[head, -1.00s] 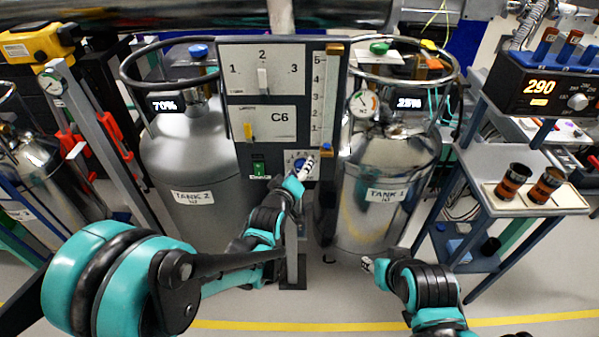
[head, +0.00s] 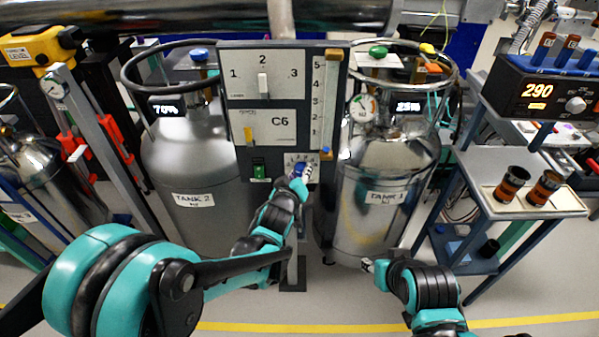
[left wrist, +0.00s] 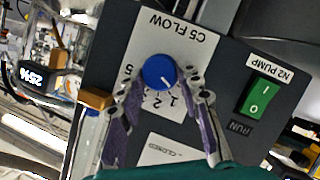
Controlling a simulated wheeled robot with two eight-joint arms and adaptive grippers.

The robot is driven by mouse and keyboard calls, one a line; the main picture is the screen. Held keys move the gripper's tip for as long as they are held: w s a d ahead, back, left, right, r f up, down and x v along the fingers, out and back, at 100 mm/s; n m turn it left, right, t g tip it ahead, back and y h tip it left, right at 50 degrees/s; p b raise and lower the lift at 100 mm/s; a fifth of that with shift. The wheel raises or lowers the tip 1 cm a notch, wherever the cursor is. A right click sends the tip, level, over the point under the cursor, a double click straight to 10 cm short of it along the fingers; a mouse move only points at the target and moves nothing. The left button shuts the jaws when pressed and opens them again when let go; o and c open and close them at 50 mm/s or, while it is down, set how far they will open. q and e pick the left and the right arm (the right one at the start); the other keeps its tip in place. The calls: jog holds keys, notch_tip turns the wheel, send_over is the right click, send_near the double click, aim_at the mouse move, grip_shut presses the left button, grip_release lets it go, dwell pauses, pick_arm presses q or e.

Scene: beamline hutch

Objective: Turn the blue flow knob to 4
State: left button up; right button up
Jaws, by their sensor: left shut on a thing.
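The digits 1, 2 and 5 can be read; the fingers hide others. My left gripper (left wrist: 162,84) is shut on the knob, with one finger on each side. In the head view, my left gripper (head: 300,173) is at the knob, low on the grey panel. My right gripper (head: 369,265) is in front of Tank 1, away from the panel; its jaws are too small to read.
The green N2 PUMP switch (left wrist: 257,97) is beside the flow plate. A brown slider (head: 327,154) is close above the knob on the right. Tank 2 (head: 192,160) and Tank 1 (head: 385,175) flank the panel. A cart (head: 480,210) stands at the right.

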pick_arm(q)
jog(key=m+y, duration=0.3)
jog(key=m, duration=0.2)
jog(key=d+m+t+y, duration=0.1)
jog(key=m+y, duration=0.2)
jog(key=m, duration=0.2)
jog(key=m+y+b, duration=0.1)
jog(key=m+y, duration=0.2)
jog(key=m, duration=0.2)
jog(key=shift+d+f+t, duration=0.35)
jog(key=shift+t, duration=0.05)
dwell(0.7)
jog(key=o, duration=1.2)
jog(key=shift+c, duration=0.2)
jog(key=shift+r, duration=0.1)
